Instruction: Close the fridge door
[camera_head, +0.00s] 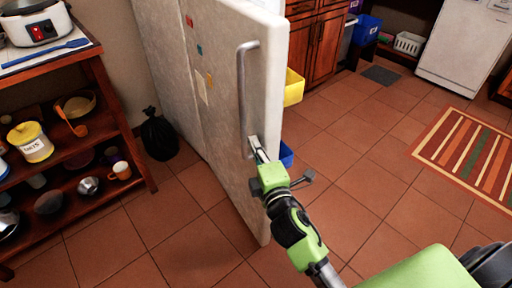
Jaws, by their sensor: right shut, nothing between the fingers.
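The white fridge door (226,100) stands swung open in the middle of the head view, with a long vertical grey handle (242,90) and small coloured magnets on it. Yellow and blue bins show behind its right edge. My right gripper (254,145) is shut and empty, its fingertips at the lower end of the handle. I cannot tell whether they touch the handle or the door. My left gripper is not in view.
A wooden shelf (100,75) with pots, cups and a canister stands at the left. A black bag (159,135) sits on the floor between shelf and fridge. Open tiled floor lies to the right, with a striped rug (470,150) and a white appliance (465,50) beyond.

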